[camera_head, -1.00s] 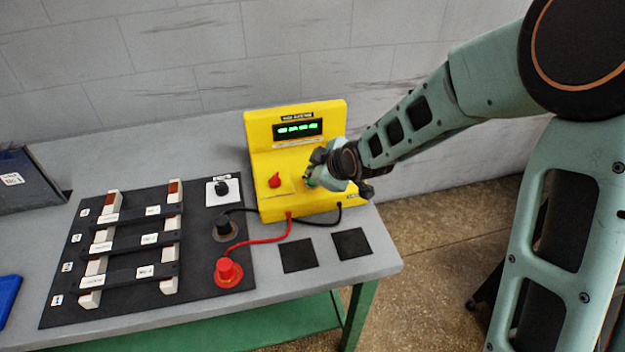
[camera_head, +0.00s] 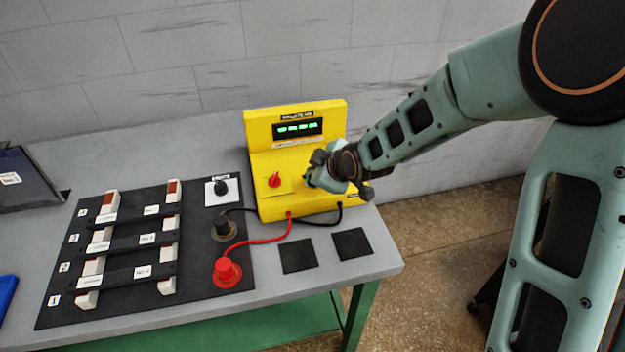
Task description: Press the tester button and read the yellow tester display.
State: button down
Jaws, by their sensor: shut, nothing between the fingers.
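The yellow tester (camera_head: 265,135) stands at the back right of the grey table. Its dark display (camera_head: 298,129) shows lit green characters, too small to read surely. A red knob (camera_head: 274,180) sits on its front left. My gripper (camera_head: 309,177) is shut and empty, with its tips at the tester's front right. The tester button is hidden behind the gripper, and I cannot tell whether the tips touch it.
A black board (camera_head: 190,290) with several dark bars on white posts lies left. A red plug (camera_head: 227,271) and a black plug (camera_head: 222,228) stand on it, with cables to the tester. Two black pads (camera_head: 351,243) lie in front. A blue object (camera_head: 8,293) is at the left edge.

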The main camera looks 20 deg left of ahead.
jog(key=shift+f+b, duration=0.45)
jog(key=shift+b, duration=0.05)
dwell(0.3)
jog(key=shift+r, duration=0.1)
jog(key=shift+r+p, duration=0.6)
jog(key=shift+r, duration=0.15)
notch_tip(320, 180, up, 5)
jog(key=p, duration=0.4)
dwell(0.9)
